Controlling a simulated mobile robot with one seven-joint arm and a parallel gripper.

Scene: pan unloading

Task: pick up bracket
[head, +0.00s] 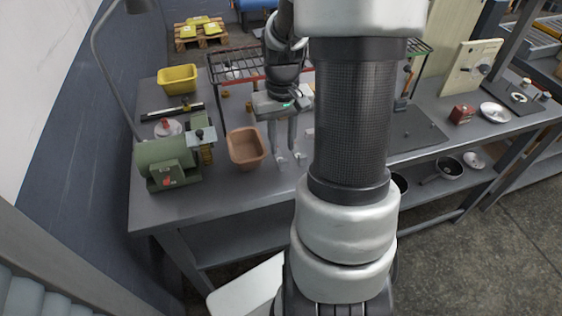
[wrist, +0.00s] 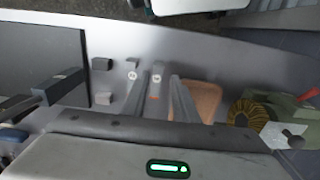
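My gripper (head: 288,154) hangs low over the grey bench, pointing down, just right of a terracotta-coloured bin (head: 246,150). Its two fingers are apart. In the wrist view, pale metal with two round marks, which looks like the bracket (wrist: 132,77), shows at the fingertips (wrist: 162,78). One mark lies between the fingers and the other lies left of them. Pale bits also show by the fingertips in the head view. I cannot tell whether the fingers touch the bracket.
A green bench grinder (head: 165,162) stands left of the bin. A yellow bin (head: 178,79) and a wire rack (head: 235,65) are farther back. In the wrist view, small grey blocks (wrist: 103,64) lie left of the fingers, beside a dark plate (wrist: 45,65). My arm hides the middle of the bench.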

